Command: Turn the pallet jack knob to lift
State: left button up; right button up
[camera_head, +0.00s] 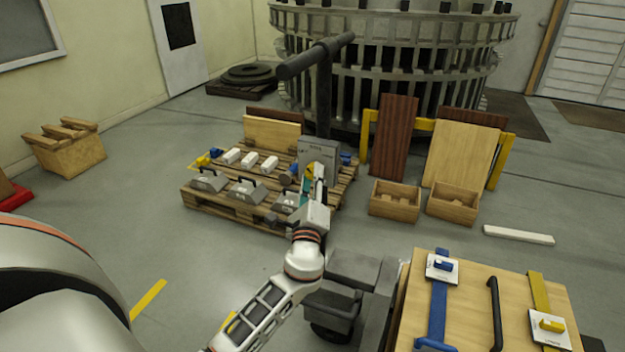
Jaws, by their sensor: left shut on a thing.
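The pallet jack shows its dark T-shaped handle (316,56) upright in the upper middle. A grey panel (325,147) with small markings sits low on its post. My left gripper (315,176) is at the lower front of this panel, with its arm reaching up from the bottom of the view. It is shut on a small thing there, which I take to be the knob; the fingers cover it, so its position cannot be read. Something yellow shows beside the fingers. My right gripper is not in view.
A wooden pallet (232,212) with grey cases and white blocks lies around the panel's left. Two wooden boxes (396,208) stand right of it. A wooden-topped cart (465,310) with blue and yellow clamps is at lower right. Open floor lies at left.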

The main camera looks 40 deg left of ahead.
pick_arm(q)
jog(key=shift+n+g, duration=0.3)
jog(key=shift+n, duration=0.4)
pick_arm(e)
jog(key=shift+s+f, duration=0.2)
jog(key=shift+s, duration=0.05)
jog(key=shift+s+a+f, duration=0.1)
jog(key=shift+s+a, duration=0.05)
pick_arm(q)
jog(key=o, duration=1.1)
jog(key=v, duration=1.2)
